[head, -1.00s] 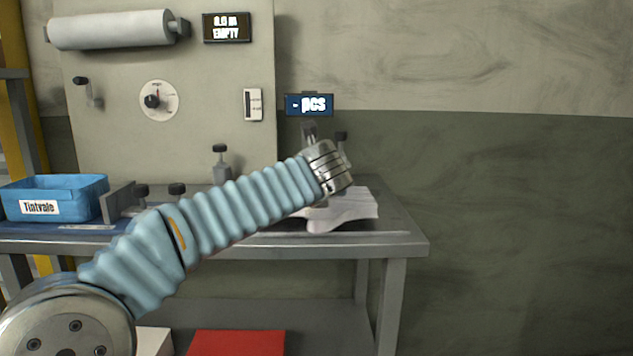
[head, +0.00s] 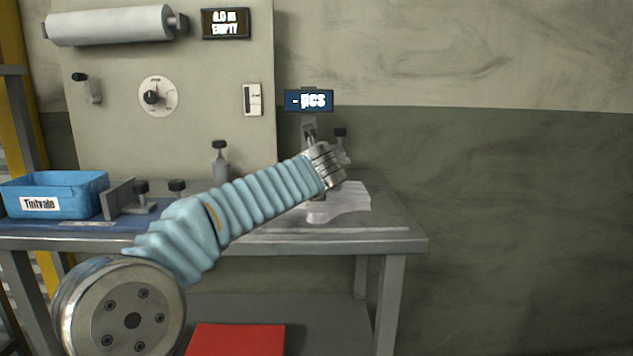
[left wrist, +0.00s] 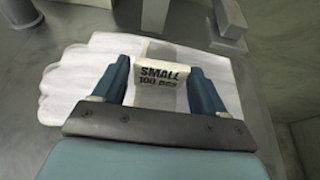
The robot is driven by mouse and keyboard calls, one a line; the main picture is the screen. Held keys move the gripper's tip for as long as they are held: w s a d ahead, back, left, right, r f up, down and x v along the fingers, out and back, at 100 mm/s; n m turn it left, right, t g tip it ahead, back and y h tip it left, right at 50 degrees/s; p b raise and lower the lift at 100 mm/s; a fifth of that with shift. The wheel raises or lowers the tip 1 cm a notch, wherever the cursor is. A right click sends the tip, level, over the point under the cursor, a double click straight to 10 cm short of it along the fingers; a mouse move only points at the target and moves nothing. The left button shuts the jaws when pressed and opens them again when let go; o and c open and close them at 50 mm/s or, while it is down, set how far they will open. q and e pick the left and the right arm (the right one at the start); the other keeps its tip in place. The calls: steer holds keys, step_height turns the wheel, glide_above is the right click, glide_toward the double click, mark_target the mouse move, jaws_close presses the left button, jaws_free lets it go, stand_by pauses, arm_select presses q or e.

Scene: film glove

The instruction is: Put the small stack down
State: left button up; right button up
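The small stack is a flat pile of white gloves (head: 345,205) at the right end of the steel workbench (head: 395,237). White glove shows outside both fingers. In the head view my left wrist hides the fingers and part of the stack. My right gripper is out of view.
A display (head: 309,100) reading "- pcs" stands behind the stack. A blue bin (head: 55,190) labelled Tintvale is at the bench's left, beside a metal fixture (head: 125,198). A red item (head: 237,340) is on the lower shelf. The bench's right front corner is clear.

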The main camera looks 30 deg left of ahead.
arm_select(q)
steer(key=shift+o, duration=0.9)
steer(key=shift+s+d+r, duration=0.1)
steer(key=shift+r, duration=0.05)
steer(key=v, duration=1.1)
steer(key=shift+s+d+r, duration=0.1)
steer(key=shift+s+d, duration=0.05)
steer(key=shift+s, duration=0.2)
